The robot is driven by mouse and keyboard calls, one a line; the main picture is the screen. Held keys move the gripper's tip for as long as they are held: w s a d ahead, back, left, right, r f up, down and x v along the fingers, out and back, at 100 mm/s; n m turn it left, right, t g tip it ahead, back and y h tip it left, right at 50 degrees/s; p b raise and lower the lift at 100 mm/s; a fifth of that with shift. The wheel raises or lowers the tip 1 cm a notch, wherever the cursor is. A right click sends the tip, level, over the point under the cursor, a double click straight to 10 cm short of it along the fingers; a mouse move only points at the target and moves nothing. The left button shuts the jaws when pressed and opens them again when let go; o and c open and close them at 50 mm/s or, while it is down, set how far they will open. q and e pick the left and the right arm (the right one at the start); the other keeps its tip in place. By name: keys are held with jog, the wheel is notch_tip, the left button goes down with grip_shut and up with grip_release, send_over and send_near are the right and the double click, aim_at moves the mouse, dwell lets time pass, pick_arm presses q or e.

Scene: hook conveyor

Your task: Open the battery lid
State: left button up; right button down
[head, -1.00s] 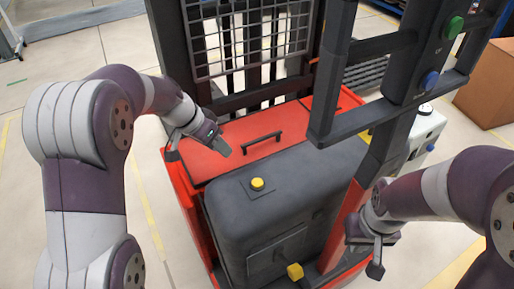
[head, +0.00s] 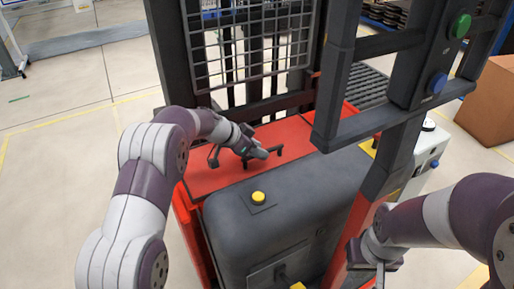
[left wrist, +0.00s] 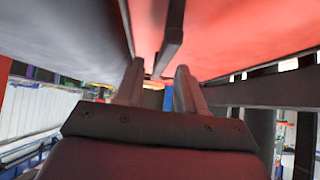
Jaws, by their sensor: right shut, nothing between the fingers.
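The red battery lid (head: 212,177) lies flat and closed behind the dark grey truck body. A black bar handle (head: 279,151) stands on it, partly hidden by my left gripper (head: 258,153). In the left wrist view, the red lid (left wrist: 225,40) fills the top, and the handle (left wrist: 172,38) runs down toward the gap between the fingers. My left gripper (left wrist: 157,88) is open there, its fingers apart with the handle's end at or just beyond the tips; contact cannot be told. My right gripper (head: 380,278) is shut and empty at the lower right, partly cut off.
A yellow button (head: 258,198) sits on the grey body (head: 290,195) in front of the lid. A black wire-mesh guard (head: 250,50) rises behind it. A dark post with green and blue buttons (head: 437,82) stands right. A cardboard box (head: 490,105) is at far right.

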pick_arm(q)
grip_shut()
jog(key=shift+w+r, duration=0.1)
